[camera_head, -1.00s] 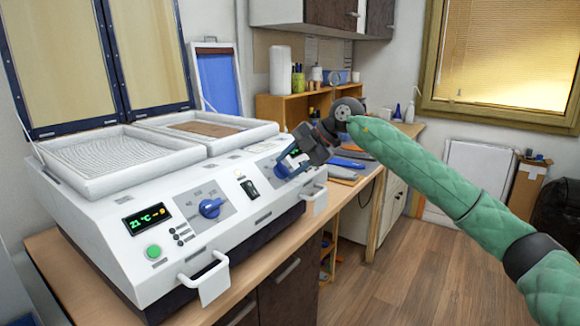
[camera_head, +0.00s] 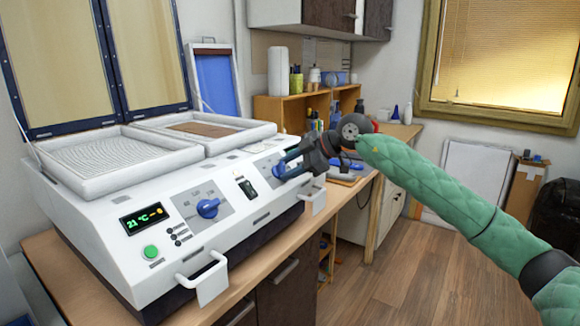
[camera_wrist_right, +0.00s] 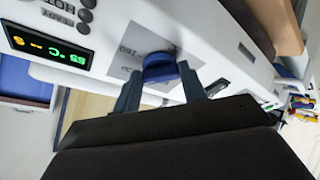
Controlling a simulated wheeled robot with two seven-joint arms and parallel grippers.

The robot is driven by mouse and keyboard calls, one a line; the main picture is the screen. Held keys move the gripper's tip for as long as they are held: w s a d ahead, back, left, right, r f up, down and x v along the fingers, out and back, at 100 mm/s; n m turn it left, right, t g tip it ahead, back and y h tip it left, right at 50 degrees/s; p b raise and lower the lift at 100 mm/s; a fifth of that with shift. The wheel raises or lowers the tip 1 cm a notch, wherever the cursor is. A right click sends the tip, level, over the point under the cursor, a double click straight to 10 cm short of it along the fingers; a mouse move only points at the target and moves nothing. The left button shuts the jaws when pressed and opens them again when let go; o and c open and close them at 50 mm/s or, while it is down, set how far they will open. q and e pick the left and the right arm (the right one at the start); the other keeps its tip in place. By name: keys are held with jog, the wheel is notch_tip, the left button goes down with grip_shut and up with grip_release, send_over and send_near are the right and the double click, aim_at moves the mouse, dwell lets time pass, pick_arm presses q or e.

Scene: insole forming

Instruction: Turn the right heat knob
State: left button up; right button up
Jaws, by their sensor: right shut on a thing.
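The white forming machine (camera_head: 100,210) stands on the wooden bench at the left in the head view. My right gripper (camera_head: 281,165) is at the right end of its sloped front panel. In the right wrist view the blue right heat knob (camera_wrist_right: 160,67) sits between the two fingers of the right gripper (camera_wrist_right: 160,88), which are shut on it. In the head view the fingers partly hide this knob. The left heat knob (camera_head: 208,208) is also blue and stands free. My left gripper is not in view.
A green display (camera_head: 146,217) beside the left knob reads 21 °C; another lit display (camera_wrist_right: 47,48) shows in the wrist view. A black switch (camera_head: 249,188) and white front handles (camera_head: 205,280) are near. Tools lie on the bench behind my gripper.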

jog(key=shift+r, duration=0.1)
dwell(0.4)
jog(key=o, duration=1)
jog(key=shift+d, duration=0.1)
